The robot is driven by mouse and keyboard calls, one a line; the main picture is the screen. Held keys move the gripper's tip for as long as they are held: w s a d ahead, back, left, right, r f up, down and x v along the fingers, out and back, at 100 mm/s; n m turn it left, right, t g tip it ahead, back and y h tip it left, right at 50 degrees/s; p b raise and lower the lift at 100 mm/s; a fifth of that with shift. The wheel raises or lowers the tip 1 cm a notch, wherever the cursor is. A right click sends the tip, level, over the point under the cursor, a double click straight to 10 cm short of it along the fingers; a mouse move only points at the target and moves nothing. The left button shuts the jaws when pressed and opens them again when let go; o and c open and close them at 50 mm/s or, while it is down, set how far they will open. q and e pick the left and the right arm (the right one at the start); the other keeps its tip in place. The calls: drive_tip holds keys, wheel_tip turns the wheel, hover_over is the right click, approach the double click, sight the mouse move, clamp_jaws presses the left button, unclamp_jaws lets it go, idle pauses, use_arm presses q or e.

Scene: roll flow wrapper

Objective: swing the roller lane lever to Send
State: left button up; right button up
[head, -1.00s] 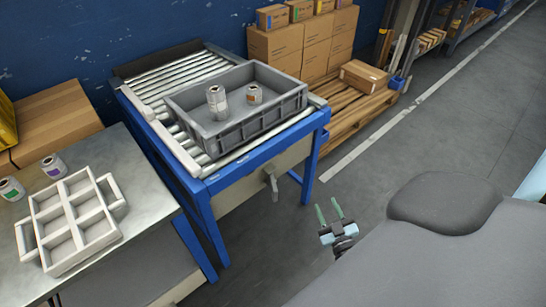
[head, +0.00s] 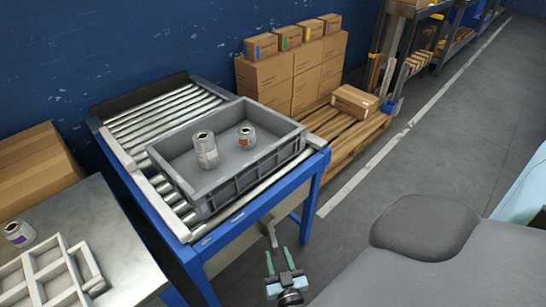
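The roller lane (head: 150,112) is a blue-framed table with metal rollers. Its grey lever (head: 270,234) hangs on the front panel, under the near right part of the frame, pointing roughly downward. Any Send marking is too small to read. My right gripper (head: 278,256) is open, with two green fingers apart and nothing seen between them. It is just below the lever in the picture; I cannot tell if they touch. My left gripper is not in view.
A steel table (head: 118,254) with a white divided tray (head: 45,272) stands at left. A pallet (head: 352,135) with cartons (head: 292,70) is behind.

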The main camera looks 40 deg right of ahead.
sight(276, 249)
drive_tip(key=shift+b+x, duration=0.35)
drive_tip(key=shift+x, duration=2.7)
clamp_jaws()
